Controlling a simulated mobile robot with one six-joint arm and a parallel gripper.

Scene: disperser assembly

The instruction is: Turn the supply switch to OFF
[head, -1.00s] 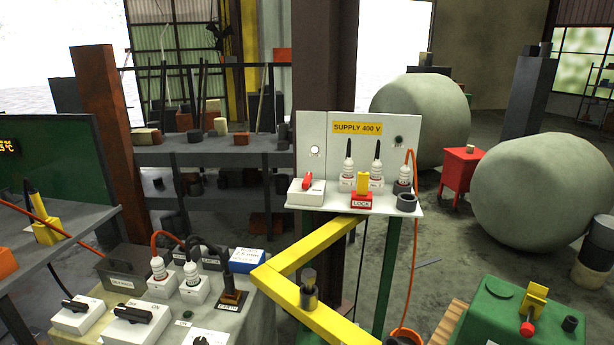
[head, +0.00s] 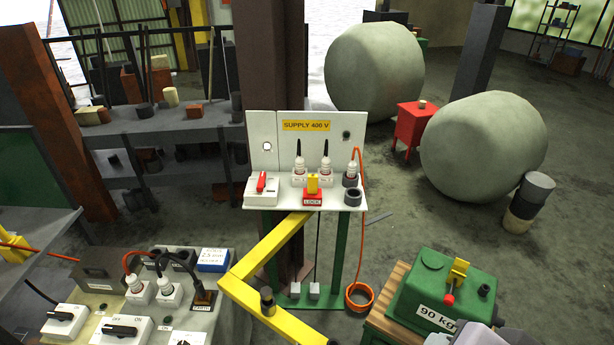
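The supply panel (head: 352,125) stands mid-picture in the head view, with a yellow "SUPPLY 400 V" sign (head: 306,126). The likely supply switch is the red handle (head: 261,182) on a white box (head: 260,197) at the left of the panel's shelf. The handle points roughly away from me; its position marks are too small to read. A red LOCK block (head: 312,198) with a yellow top sits to its right. My gripper is not identifiable; nothing touches the red handle. A grey shape at the bottom right edge may be part of my arm.
A bent yellow bar (head: 262,244) crosses in front of the panel's stand. A bench at lower left holds black-handled switches (head: 122,328) and connectors. A green 90 kg box (head: 430,290) stands at lower right. Open floor (head: 400,235) lies right of the panel.

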